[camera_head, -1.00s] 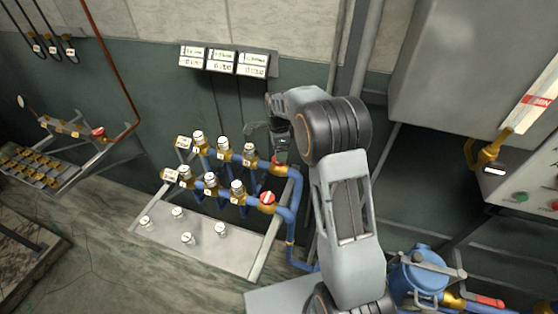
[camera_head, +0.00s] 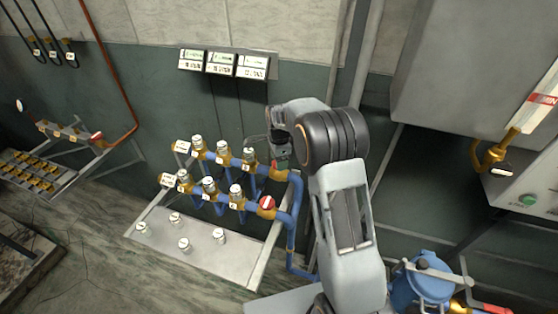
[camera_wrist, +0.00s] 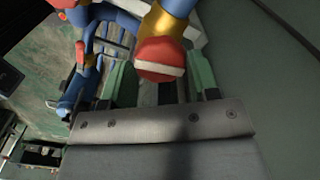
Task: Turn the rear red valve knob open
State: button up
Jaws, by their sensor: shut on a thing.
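The rear red valve knob (camera_head: 276,167) sits at the right end of the rear blue pipe row, mostly hidden by my wrist in the head view. In the wrist view the red knob (camera_wrist: 160,52), with a pale bar across its face, lies between the two green fingers of my gripper (camera_wrist: 160,68). My gripper (camera_head: 281,160) is shut on this knob. The bar runs nearly level across the wrist view. The front red knob (camera_head: 267,202) is on the nearer pipe row, just below in the head view.
Several brass valves with white caps line both blue pipe rows, left of my gripper. A pale tray (camera_head: 205,255) with small white-topped parts lies below. Three display panels (camera_head: 222,63) hang on the wall behind. A blue tank (camera_head: 422,285) stands at the lower right.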

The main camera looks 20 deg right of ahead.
jog(key=n, duration=0.3)
jog(key=n, duration=0.4)
dwell(0.5)
jog(key=n, duration=0.4)
jog(key=shift+n, duration=0.3)
